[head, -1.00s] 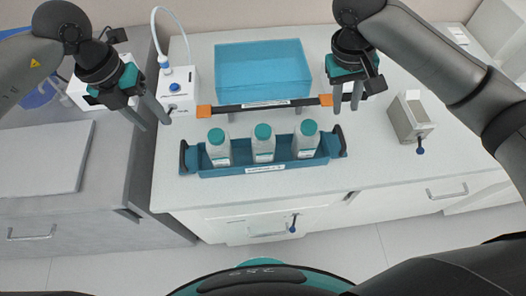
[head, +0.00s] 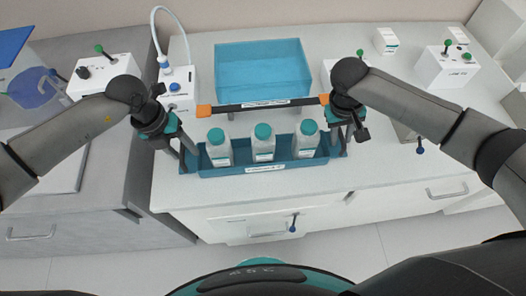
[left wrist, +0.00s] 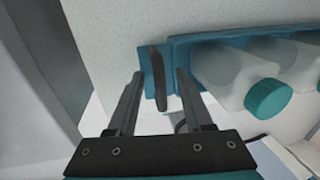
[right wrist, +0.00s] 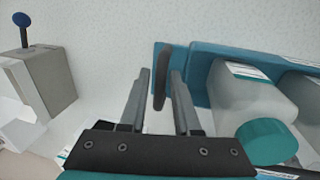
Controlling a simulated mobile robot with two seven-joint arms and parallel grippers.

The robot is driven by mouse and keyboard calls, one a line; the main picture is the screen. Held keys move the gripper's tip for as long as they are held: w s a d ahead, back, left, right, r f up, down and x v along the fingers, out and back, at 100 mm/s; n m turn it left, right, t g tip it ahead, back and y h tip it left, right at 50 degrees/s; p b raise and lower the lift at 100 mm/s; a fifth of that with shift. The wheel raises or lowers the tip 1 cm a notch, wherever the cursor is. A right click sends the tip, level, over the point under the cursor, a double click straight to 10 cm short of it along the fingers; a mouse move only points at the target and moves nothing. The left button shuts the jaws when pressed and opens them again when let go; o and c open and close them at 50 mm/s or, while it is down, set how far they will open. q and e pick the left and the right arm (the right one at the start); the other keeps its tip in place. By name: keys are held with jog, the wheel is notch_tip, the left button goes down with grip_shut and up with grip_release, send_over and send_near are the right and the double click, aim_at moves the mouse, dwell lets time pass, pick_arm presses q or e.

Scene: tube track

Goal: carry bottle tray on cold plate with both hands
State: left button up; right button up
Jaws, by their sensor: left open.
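The blue bottle tray (head: 264,171) stands on the bench and holds three white bottles (head: 263,149) with teal caps. My left gripper (head: 189,160) is open at the tray's left end; in the left wrist view its fingers stand either side of the black handle (left wrist: 158,75). My right gripper (head: 342,145) is at the right end; in the right wrist view its fingers stand close on either side of the other black handle (right wrist: 161,78), and a firm grip cannot be made out. I cannot tell which surface is the cold plate.
A black bar (head: 262,105) with orange ends runs just behind the tray. A clear blue bin (head: 262,68) is behind it. A white device (head: 178,88) with a hose stands at back left. White boxes (head: 446,66) stand at back right. The front bench strip is clear.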

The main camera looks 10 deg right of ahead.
pick_arm(q)
jog(key=c, duration=0.6)
pick_arm(e)
grip_shut()
pick_arm(q)
grip_shut()
jog(key=shift+r, duration=0.1)
pick_arm(e)
jog(key=shift+w+r, duration=0.1)
dwell(0.4)
